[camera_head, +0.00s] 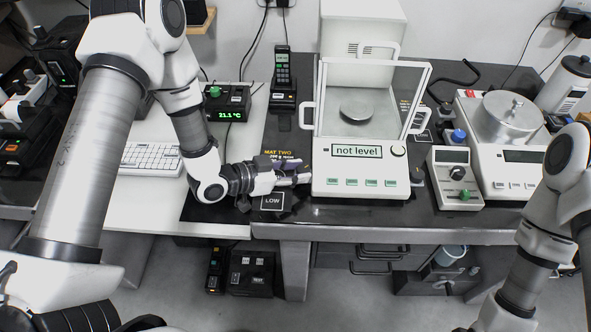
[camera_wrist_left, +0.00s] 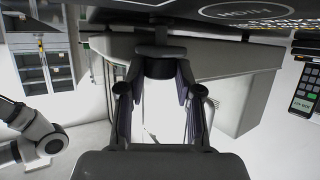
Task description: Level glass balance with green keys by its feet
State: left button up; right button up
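The glass balance (camera_head: 360,187) stands in the middle of the black table in the head view, with a glass case around a round pan (camera_head: 360,108). Its display (camera_head: 357,151) reads "not level". Green keys (camera_head: 351,182) line its front, and a round black-ringed fitting (camera_head: 398,150) sits right of the display. A dark foot (camera_head: 417,175) shows at its front right; the front-left foot is hidden. My left gripper (camera_head: 300,178) is at the balance's front-left corner. In the left wrist view its fingers flank a dark round part (camera_wrist_left: 160,68); contact is unclear. My right gripper is out of view.
A "LOW" label (camera_head: 272,201) lies near the table's front edge by my left gripper. A control box (camera_head: 455,176) and another balance (camera_head: 507,160) stand close on the right. A handset (camera_head: 283,80) stands behind; a keyboard (camera_head: 153,158) lies left.

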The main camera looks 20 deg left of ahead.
pick_arm(q)
grip_shut()
jog(key=shift+w+a+r+m+g+h, duration=0.1)
jog(key=shift+r+m+g+h, duration=0.05)
jog(key=shift+m+g+h, duration=0.45)
jog(key=shift+m+h, duration=0.1)
jog(key=shift+m, duration=0.1)
jog(key=o, duration=0.7)
grip_release()
jog(key=shift+o, duration=0.2)
jog(key=v, duration=1.1)
jog(key=shift+s+a, duration=0.25)
jog(key=shift+a, duration=0.05)
